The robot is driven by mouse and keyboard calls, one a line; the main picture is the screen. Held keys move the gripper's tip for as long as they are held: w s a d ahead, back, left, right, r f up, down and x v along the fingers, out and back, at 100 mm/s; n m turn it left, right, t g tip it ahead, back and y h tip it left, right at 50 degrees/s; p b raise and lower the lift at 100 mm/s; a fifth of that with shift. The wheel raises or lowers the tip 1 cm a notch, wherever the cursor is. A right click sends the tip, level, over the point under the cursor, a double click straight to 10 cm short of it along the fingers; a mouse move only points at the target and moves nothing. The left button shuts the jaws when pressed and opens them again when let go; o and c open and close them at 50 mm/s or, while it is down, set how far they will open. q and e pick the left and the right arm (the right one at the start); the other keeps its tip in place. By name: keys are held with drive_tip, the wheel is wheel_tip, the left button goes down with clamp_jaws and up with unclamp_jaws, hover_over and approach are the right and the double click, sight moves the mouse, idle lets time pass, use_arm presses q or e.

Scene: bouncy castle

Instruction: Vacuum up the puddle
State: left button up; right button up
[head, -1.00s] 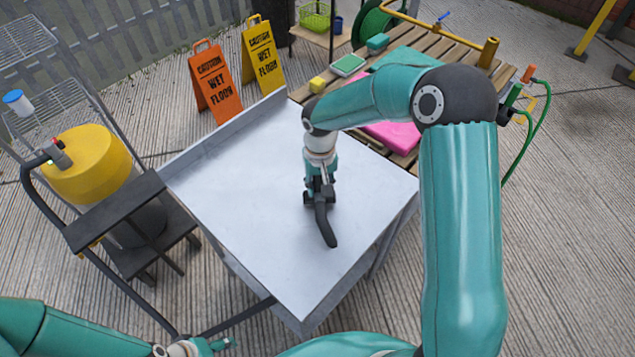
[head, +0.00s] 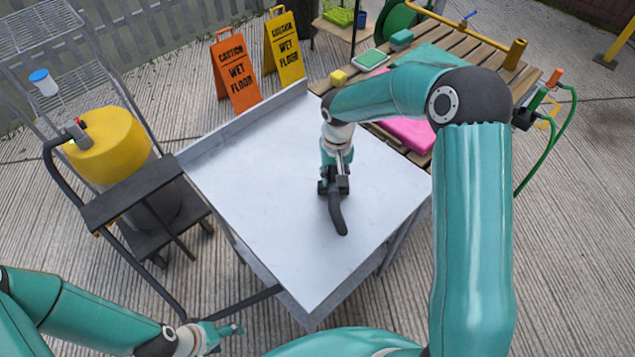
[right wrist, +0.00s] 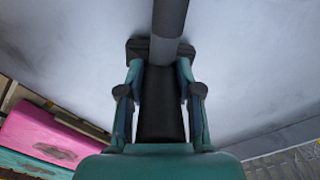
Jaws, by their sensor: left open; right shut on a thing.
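My right gripper (head: 334,187) points down over the grey table top (head: 265,190), shut on a black vacuum nozzle (head: 338,213). The nozzle's curved end reaches toward the front of the table, on or just above the surface; I cannot tell which. In the right wrist view the gripper (right wrist: 160,50) clasps the dark nozzle body (right wrist: 160,105), and a grey tube runs up from it. No clear puddle outline shows on the table. My left gripper (head: 228,332) is open and empty, low beside the table's front left side.
A yellow-topped drum vacuum (head: 106,143) with a black handle frame stands left of the table. Orange (head: 236,75) and yellow (head: 284,48) wet floor signs stand behind. A slatted wooden table (head: 480,62) with pink and teal items adjoins at the right. A raised lip (head: 245,125) edges the table's back.

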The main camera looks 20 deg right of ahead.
drive_tip(key=shift+w+d+p, duration=0.2)
drive_tip(key=shift+w+d, duration=0.1)
drive_tip(key=shift+w, duration=0.55)
drive_tip(key=shift+w+d+p, duration=0.2)
drive_tip(key=shift+w+d, duration=0.1)
drive_tip(key=shift+w, duration=0.55)
drive_tip(key=shift+w+d+p, duration=0.2)
drive_tip(key=shift+w+d, duration=0.1)
drive_tip(key=shift+w, duration=0.55)
drive_tip(key=shift+w, duration=0.1)
drive_tip(key=shift+w+a+p, duration=0.25)
drive_tip(key=shift+w+a, duration=0.15)
drive_tip(key=shift+w, duration=0.6)
drive_tip(key=shift+w+a+p, duration=0.25)
drive_tip(key=shift+w+a, duration=0.1)
drive_tip(key=shift+w, duration=0.7)
drive_tip(key=shift+w+a+p, duration=0.25)
drive_tip(key=shift+w+a, duration=0.15)
drive_tip(key=shift+w, duration=0.6)
drive_tip(key=shift+s+a+b, duration=2.5)
drive_tip(key=shift+s+a, duration=0.95)
drive_tip(key=shift+s, duration=0.15)
drive_tip(key=shift+r, duration=0.1)
